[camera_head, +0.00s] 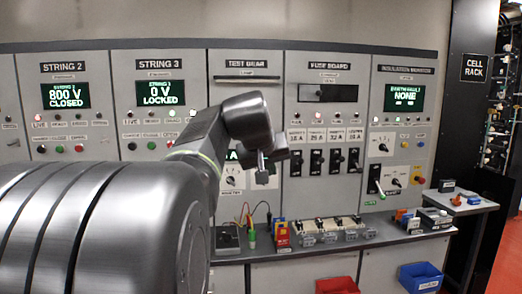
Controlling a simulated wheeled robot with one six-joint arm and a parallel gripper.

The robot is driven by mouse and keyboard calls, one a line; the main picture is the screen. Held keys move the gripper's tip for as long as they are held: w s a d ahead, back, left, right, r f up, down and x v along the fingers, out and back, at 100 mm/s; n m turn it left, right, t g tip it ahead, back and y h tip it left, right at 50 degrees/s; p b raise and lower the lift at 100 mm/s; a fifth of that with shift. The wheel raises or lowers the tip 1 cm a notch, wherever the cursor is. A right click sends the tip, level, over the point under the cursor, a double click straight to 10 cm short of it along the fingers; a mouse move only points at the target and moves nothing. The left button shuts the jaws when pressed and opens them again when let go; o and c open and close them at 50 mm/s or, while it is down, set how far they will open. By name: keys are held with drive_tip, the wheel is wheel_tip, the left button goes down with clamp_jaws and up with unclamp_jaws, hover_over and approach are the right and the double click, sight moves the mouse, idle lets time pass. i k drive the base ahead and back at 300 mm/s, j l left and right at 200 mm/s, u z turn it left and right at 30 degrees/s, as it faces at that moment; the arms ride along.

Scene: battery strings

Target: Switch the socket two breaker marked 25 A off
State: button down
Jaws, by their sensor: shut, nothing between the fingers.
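The breaker marked 25 A (316,162) is the second from the left in a row of black breakers on the board headed like "FUSE BOARD" (304,92). Its label sits just above it. It is unobstructed in view, but its lever is too small to tell on from off. My gripper (263,179) is left of the row, in front of the neighbouring test panel. It is shut and empty, and appears apart from the breakers.
The 16 A breaker (296,163) is close on the left of the 25 A one, and the 32 A breaker (336,161) on its right. A worktop below holds grey connectors (330,238) and a red-yellow device (282,233). My arm covers the lower left.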

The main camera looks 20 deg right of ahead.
sight(321, 159)
drive_tip(key=i+l+u, duration=0.15)
drive_tip(key=l, duration=0.45)
drive_tip(key=i+l+u, duration=0.2)
drive_tip(key=l, duration=0.35)
drive_tip(key=i+l+u, duration=0.15)
drive_tip(key=l, duration=0.5)
drive_tip(key=l+u, duration=0.2)
drive_tip(key=l, duration=0.8)
drive_tip(key=i+l, duration=0.1)
drive_tip(key=l, duration=0.3)
